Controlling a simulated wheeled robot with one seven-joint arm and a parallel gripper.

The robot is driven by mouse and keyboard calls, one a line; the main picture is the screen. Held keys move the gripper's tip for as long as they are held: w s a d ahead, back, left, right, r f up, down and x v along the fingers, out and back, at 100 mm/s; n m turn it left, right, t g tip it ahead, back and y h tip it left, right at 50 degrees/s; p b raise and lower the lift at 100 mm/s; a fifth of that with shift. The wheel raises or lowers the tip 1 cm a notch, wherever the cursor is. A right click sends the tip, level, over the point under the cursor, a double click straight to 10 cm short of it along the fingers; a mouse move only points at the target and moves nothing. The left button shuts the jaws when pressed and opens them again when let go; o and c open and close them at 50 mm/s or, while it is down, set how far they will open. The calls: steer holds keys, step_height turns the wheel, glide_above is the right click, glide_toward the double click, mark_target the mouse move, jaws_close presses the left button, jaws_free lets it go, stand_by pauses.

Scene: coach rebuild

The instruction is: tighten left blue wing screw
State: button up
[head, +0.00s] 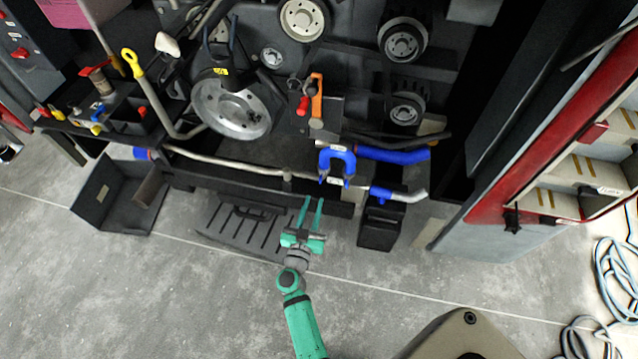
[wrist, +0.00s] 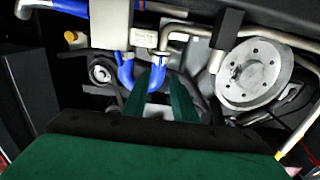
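A blue U-shaped part (head: 337,158) sits at the middle of the machine's front edge, near the pipe. A smaller blue piece (head: 380,194) is on the pipe to its right. I cannot tell which of these, if either, is the left blue wing screw. My gripper (head: 312,204) is below and left of the U-shaped part, pointing at the machine, its two green fingers apart with nothing between them. In the wrist view the fingers (wrist: 167,78) overlap the lower part of the blue U-shape (wrist: 125,72); contact cannot be made out.
A pale pipe (head: 230,163) runs across the machine's front. A thick blue hose (head: 395,155) lies to the right. A large pulley wheel (head: 232,108) stands behind on the left. An open black box (head: 88,205) is at the far left. The grey floor around my arm is mostly clear.

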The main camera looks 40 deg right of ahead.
mark_target(320, 181)
steer(key=x, duration=0.9)
jaws_close()
